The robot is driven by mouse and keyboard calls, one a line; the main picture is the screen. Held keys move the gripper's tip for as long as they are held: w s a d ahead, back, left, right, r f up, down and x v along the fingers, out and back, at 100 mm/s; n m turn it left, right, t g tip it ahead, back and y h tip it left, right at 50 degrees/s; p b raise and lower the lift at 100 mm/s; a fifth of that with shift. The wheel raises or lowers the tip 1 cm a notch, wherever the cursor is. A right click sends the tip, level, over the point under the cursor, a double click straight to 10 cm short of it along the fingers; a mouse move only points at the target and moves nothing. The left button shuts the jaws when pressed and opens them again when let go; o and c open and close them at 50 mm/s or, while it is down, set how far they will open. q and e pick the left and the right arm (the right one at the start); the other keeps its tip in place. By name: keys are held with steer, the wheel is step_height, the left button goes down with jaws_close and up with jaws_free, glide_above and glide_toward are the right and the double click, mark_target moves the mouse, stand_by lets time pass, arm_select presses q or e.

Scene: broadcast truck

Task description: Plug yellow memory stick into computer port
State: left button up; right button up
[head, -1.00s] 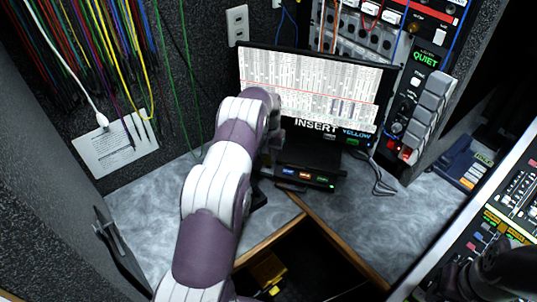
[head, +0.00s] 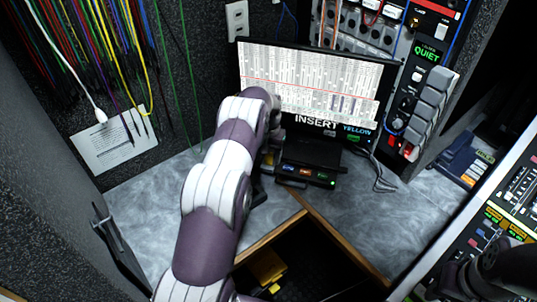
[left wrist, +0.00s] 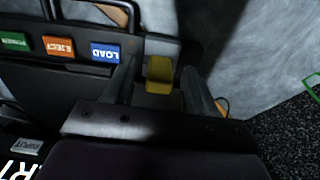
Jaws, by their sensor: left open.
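The yellow memory stick (left wrist: 160,75) is at the front of the dark computer unit (left wrist: 80,75), right of the LOAD button (left wrist: 105,53) in the left wrist view. My left gripper (left wrist: 158,88) is open, with one finger on each side of the stick and gaps beside it. How deep the stick sits in a port is hidden. In the head view a bit of yellow (head: 268,158) shows beside my left wrist. The unit (head: 310,165) stands below the monitor (head: 310,88), which reads INSERT YELLOW. My right gripper cannot be made out.
An open drawer or recess (head: 300,250) with yellow items (head: 268,265) lies in front of the grey desk (head: 145,205). A black cable (head: 382,180) lies right of the unit. Patch cables (head: 95,60) hang at left. A mixing console (head: 500,210) is at right.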

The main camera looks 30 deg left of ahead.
arm_select(q)
step_height(320, 180, up, 3)
steer(key=shift+w+f, duration=0.1)
steer(key=shift+f, duration=0.1)
step_height(320, 180, up, 10)
steer(key=p, duration=0.7)
steer(key=shift+p, duration=0.4)
steer(key=s+d+r+m, duration=0.1)
steer(key=s+d+r, duration=0.2)
steer(key=s, duration=0.6)
steer(key=s+d+r+t, duration=0.1)
steer(key=s+d+r, duration=0.3)
steer(key=s+d, duration=0.4)
steer(key=s+d+r+m, duration=0.1)
steer(key=s+d+r, duration=0.2)
steer(key=s, duration=0.7)
steer(key=shift+s+d+r+m, duration=0.3)
steer(key=shift+s+d+r, duration=0.1)
steer(key=shift+d, duration=1)
